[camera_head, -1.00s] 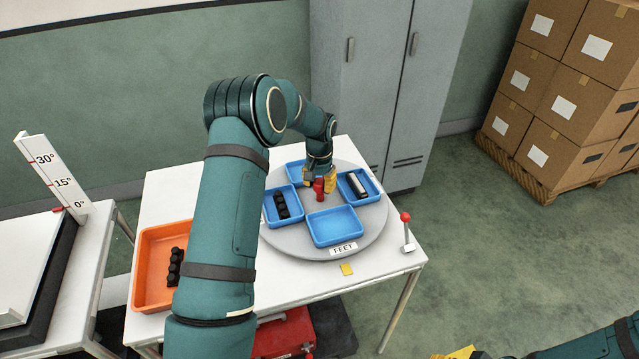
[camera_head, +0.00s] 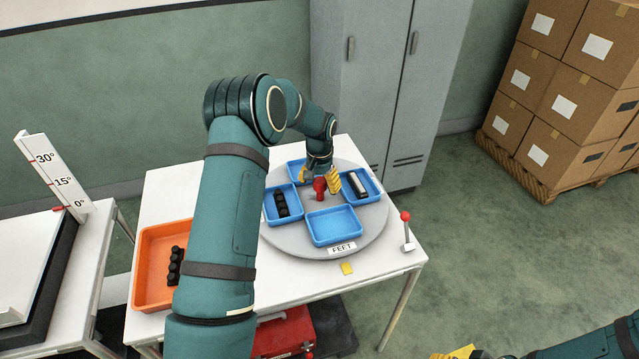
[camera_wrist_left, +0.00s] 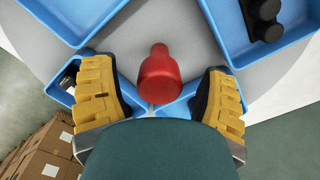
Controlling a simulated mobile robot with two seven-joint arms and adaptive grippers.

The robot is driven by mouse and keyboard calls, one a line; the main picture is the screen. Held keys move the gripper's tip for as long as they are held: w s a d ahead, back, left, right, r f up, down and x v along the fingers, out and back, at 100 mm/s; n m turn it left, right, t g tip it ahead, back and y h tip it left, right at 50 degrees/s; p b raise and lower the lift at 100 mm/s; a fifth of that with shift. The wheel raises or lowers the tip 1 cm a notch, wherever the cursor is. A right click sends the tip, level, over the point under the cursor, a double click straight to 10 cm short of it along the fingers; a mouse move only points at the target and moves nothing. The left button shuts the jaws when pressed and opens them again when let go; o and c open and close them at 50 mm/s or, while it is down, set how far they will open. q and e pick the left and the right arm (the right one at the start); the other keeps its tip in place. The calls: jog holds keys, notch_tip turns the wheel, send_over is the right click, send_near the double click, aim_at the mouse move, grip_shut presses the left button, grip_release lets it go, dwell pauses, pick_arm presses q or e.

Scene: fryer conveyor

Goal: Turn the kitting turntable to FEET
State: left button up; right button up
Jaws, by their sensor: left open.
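The grey round turntable (camera_head: 283,241) stands on a white table and carries several blue trays. Its FEET label (camera_head: 342,248) faces the front, in line with a yellow mark (camera_head: 347,268) on the table. The red knob (camera_head: 319,186) rises at the turntable's middle. My left gripper (camera_head: 331,184) is open, with its yellow fingers apart on either side of the knob. In the left wrist view the red knob (camera_wrist_left: 159,76) stands between the spread fingers, with gaps on both sides. My right gripper (camera_head: 455,353) shows only partly at the bottom edge.
The front blue tray (camera_head: 334,239) is empty; the left one holds black parts (camera_head: 282,203). An orange bin (camera_head: 146,268) is at the table's left. A red-topped lever (camera_head: 406,232) stands at the right corner. A grey locker (camera_head: 364,75) is behind.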

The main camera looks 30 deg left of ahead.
pick_arm(q)
notch_tip(320, 180, up, 12)
dwell(0.5)
dwell(0.5)
